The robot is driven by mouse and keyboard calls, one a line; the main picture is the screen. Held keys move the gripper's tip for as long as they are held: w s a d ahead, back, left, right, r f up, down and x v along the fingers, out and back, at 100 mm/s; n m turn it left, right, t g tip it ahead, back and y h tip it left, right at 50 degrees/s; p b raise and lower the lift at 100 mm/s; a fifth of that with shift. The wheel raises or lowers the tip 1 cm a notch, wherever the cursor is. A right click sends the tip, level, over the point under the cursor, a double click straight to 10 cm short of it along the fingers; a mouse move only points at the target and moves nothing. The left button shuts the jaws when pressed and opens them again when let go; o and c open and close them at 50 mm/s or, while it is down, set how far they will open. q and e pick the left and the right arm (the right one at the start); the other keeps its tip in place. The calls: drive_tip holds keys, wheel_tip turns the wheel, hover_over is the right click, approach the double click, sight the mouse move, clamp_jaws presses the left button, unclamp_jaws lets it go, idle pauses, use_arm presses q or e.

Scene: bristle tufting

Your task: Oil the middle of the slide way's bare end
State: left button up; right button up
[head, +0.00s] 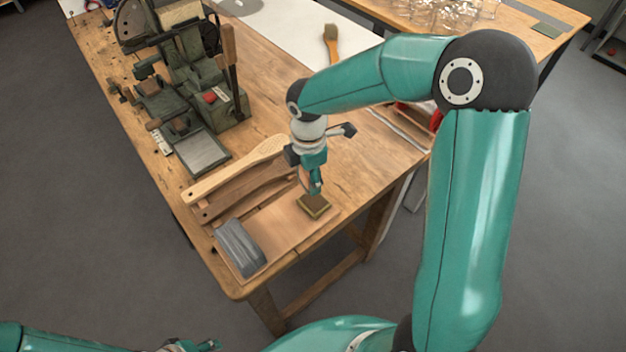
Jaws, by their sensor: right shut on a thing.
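The green bench machine (190,80) stands at the back left of the bench. A flat, bare grey metal plate (203,152) sits at its near end and looks like the slide way's bare end; nothing lies on it. My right gripper (314,188) points down over the bench's near part, shut on a small brown-topped block (314,206) with a yellowish edge. The block is at or just above a tan mat (290,232); the contact is too small to see clearly. My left gripper (205,345) shows only partly at the bottom edge, its jaws unclear.
A pale wooden paddle (235,170) and darker wooden pieces (245,193) lie between machine and mat. A dark grey bundle (240,248) lies on the mat's left end. A brush (330,45) lies at the back. The wooden bench (300,100) has free room right of the machine.

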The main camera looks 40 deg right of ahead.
sight(313, 201)
drive_tip(key=shift+s+d+n, duration=0.2)
drive_tip(key=shift+n, duration=0.35)
drive_tip(key=shift+s+d+n, duration=0.15)
drive_tip(key=shift+n, duration=0.4)
wheel_tip(313, 201, down, 6)
drive_tip(key=b, duration=0.5)
drive_tip(key=shift+f+b, duration=0.4)
drive_tip(key=shift+f, duration=0.05)
idle(1.2)
wheel_tip(313, 201, up, 7)
drive_tip(key=p, duration=0.6)
drive_tip(key=shift+r, duration=0.1)
drive_tip(key=shift+a, duration=0.1)
idle(0.7)
